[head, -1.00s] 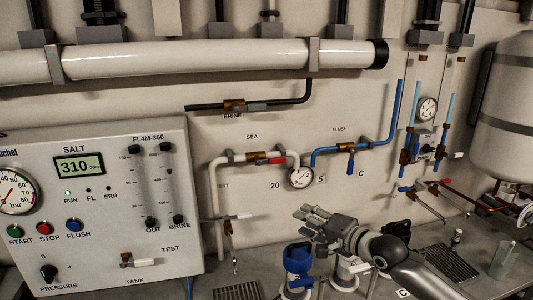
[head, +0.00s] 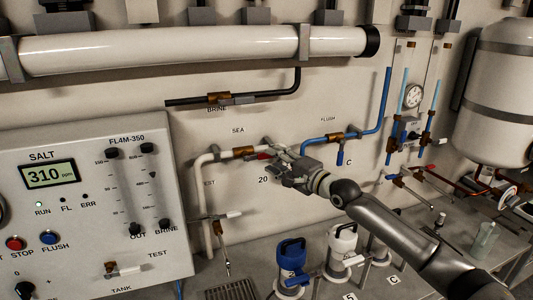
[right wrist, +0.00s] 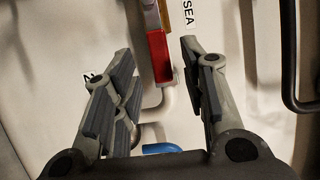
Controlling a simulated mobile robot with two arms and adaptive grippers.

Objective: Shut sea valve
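The sea valve has a brass body (head: 243,152) on the white pipe under the SEA label, with a red handle (head: 264,156) lying along the pipe. My right gripper (head: 276,157) is up at this handle and partly covers it. In the right wrist view the red handle (right wrist: 158,57) shows between the tips of my two open fingers (right wrist: 157,54), with a gap on each side. I cannot tell how deep the handle sits between them. The pipe gauge is hidden behind my right gripper. My left gripper is not in view.
The blue flush pipe (head: 386,95) with its blue-handled valve (head: 340,157) is just right of my right gripper. The black brine pipe (head: 297,85) runs above. A control panel (head: 90,225) stands at left. Blue-topped (head: 291,258) and white (head: 341,245) housings stand below.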

